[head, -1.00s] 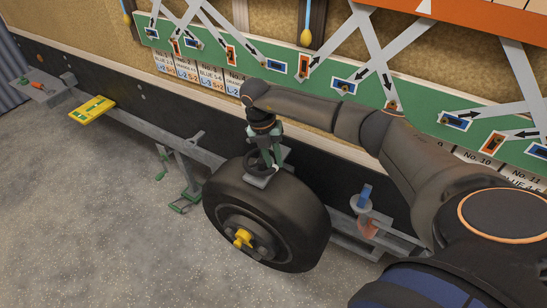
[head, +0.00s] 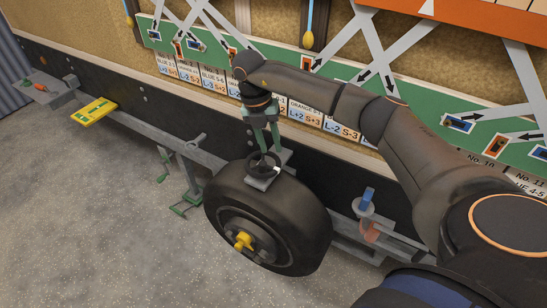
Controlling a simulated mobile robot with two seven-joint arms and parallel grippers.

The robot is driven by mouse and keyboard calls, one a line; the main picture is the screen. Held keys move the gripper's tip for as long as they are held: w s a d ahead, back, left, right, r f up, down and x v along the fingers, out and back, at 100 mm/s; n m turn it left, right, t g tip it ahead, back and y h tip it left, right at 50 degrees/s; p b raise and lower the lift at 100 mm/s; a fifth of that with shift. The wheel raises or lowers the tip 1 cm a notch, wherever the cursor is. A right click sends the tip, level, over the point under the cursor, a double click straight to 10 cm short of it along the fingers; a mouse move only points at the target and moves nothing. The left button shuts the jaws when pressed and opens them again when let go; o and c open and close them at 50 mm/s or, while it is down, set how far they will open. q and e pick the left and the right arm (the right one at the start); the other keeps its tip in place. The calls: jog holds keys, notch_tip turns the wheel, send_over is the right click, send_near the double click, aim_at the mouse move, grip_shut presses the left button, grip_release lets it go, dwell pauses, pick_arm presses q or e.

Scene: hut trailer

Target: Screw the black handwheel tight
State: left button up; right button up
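The black handwheel (head: 264,166) sits on a small grey plate (head: 260,183) just above the top of the black tyre (head: 268,222), in the middle of the head view. My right gripper (head: 272,154) points down over the handwheel from above. Its two green fingers are spread with a gap between them, and their tips are at or just above the wheel's rim. Whether they touch it I cannot tell. The fingers hide part of the wheel's far side. My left gripper is out of view.
The dark trailer side (head: 130,120) runs behind the tyre, under a green board (head: 290,62). A blue-topped grey post (head: 367,200) stands to the right. The floor at left is clear.

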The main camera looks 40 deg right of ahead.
jog(key=r, duration=0.3)
jog(key=a+r, duration=0.1)
jog(key=r, duration=0.1)
jog(key=shift+w+r, duration=0.25)
jog(key=shift+w, duration=0.1)
